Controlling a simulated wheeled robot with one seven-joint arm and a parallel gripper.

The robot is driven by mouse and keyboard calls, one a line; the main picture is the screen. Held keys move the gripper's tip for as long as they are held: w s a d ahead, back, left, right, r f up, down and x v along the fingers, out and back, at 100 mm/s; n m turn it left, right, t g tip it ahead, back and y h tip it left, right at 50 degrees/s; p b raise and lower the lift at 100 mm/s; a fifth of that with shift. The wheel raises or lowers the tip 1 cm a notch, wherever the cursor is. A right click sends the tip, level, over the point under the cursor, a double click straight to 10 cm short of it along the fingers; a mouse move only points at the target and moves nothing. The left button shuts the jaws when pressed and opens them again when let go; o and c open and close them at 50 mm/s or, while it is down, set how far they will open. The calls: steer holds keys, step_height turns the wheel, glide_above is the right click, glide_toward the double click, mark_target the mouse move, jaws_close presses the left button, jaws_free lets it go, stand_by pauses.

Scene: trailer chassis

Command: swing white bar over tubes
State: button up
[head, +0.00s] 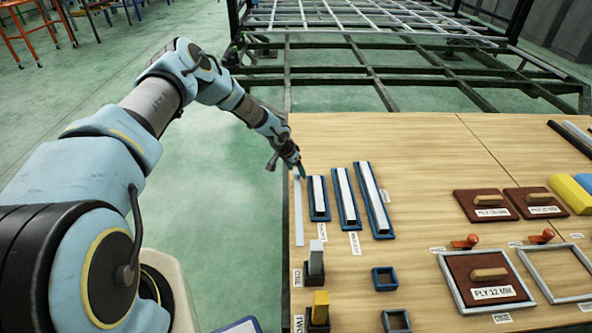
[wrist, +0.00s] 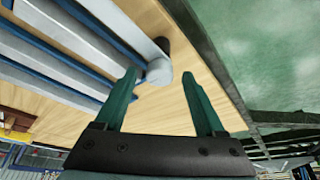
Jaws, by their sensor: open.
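The white bar (head: 299,212) lies along the left edge of the wooden table in the head view. Its rounded end (wrist: 158,72) shows between my fingertips in the wrist view, close to the left finger; I cannot tell whether they touch. My gripper (head: 299,172) is at the bar's far end, with its green fingers (wrist: 160,78) apart. To the bar's right, white tubes lie in blue-framed holders: a short one (head: 318,194), a middle one (head: 345,196) and a long one (head: 373,198).
A dark post (wrist: 163,45) stands by the bar's end. Grey (head: 316,260) and yellow (head: 320,306) blocks stand nearer on the table (head: 420,150). Brown ply boards (head: 486,206) lie to the right. A dark metal chassis frame (head: 400,75) is behind the table.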

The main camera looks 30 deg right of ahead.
jaws_close()
stand_by(0.5)
stand_by(0.8)
